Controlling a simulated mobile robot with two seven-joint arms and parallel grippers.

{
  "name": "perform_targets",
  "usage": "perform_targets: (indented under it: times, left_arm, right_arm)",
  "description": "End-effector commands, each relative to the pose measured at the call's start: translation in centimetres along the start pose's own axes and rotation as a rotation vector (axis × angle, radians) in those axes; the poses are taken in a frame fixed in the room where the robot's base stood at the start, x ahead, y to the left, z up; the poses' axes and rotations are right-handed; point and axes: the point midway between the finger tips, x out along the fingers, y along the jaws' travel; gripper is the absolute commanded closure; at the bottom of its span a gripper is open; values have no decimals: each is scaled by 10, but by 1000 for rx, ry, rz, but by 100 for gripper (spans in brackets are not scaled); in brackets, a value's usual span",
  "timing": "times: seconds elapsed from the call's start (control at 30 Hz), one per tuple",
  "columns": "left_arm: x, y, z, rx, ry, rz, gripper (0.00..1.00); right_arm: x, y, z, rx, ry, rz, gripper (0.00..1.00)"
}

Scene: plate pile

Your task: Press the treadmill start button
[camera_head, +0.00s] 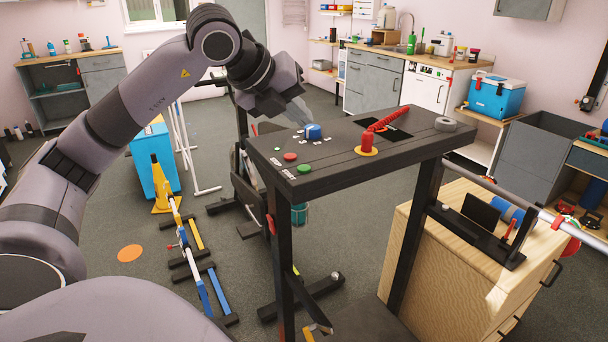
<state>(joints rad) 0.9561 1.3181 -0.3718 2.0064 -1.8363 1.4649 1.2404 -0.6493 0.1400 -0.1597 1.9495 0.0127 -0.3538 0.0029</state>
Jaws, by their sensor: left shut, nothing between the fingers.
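The treadmill console (350,158) is a dark slab on two black uprights in the middle of the view. A green button (304,168) sits near its front left edge, with a red button (290,156) just behind it. A blue knob-like part (313,131) stands farther back on the console. My left gripper (303,117) comes in from the upper left, shut and empty, with its tips close to the blue part. I cannot tell whether they touch it. The tips are apart from the green and red buttons. My right gripper does not show.
A red plug with a coiled cord (368,142) stands on the console, and a grey ring (445,124) lies at its right end. A wooden cabinet (460,270) stands to the right. A yellow cone (162,186) and a blue box (152,160) stand left on the floor.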

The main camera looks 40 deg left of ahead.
Motion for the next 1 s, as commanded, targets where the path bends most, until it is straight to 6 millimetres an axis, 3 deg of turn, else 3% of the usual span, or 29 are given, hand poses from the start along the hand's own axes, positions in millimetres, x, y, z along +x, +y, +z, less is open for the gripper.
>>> perform_targets:
  times: [0.03,0.33,0.53,1.0]
  left_arm:
    - [9,7,-7,0,1,1,100]
    - [37,26,-27,0,1,0,100]
    - [45,33,-33,0,0,0,100]
    - [45,32,-33,0,0,0,100]
  right_arm:
    - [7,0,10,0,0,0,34]
    - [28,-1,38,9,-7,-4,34]
    - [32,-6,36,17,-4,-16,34]
    - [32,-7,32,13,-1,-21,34]
